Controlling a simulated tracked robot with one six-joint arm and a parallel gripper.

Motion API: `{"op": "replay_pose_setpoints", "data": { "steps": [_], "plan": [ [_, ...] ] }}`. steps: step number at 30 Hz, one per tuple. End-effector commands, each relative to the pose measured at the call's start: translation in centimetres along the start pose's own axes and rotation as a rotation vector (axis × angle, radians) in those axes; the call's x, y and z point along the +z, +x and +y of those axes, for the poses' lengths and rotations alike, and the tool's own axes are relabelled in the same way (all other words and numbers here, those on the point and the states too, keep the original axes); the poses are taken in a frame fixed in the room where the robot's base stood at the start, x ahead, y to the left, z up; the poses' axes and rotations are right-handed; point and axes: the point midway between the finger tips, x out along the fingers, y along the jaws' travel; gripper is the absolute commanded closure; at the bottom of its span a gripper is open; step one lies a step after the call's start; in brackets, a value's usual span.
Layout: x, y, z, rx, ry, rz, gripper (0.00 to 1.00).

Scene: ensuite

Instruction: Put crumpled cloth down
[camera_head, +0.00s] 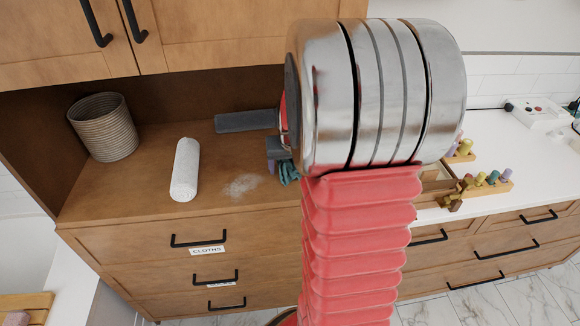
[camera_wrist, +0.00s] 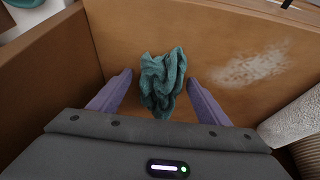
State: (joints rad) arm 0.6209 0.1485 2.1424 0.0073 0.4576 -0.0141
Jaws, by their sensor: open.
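The crumpled teal cloth (camera_wrist: 162,80) lies on the brown wooden counter (camera_wrist: 125,35) in the wrist view. My gripper (camera_wrist: 158,77) is open, with one finger on each side of the cloth. A gap shows between the cloth and each finger. In the head view, only a bit of the cloth (camera_head: 288,173) shows below my gripper; the arm hides the rest.
A pale smudge (camera_wrist: 250,64) marks the counter beside the cloth. A wooden wall (camera_wrist: 50,65) rises close by. Drawers below include one labelled CLOTHS (camera_head: 207,250).

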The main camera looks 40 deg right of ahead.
Motion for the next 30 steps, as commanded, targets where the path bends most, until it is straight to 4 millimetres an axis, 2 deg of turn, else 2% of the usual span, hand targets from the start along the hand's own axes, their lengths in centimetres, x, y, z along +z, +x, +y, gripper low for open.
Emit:
{"op": "replay_pose_setpoints", "data": {
  "steps": [5,18,30],
  "plan": [
    [-0.1,-1.5,0.0,0.0,0.0,0.002,0.3],
    [0.1,-6.7,0.2,0.0,0.001,0.002,0.3],
    [0.1,-7.3,0.2,0.001,0.001,0.0,0.3]
  ]
}}
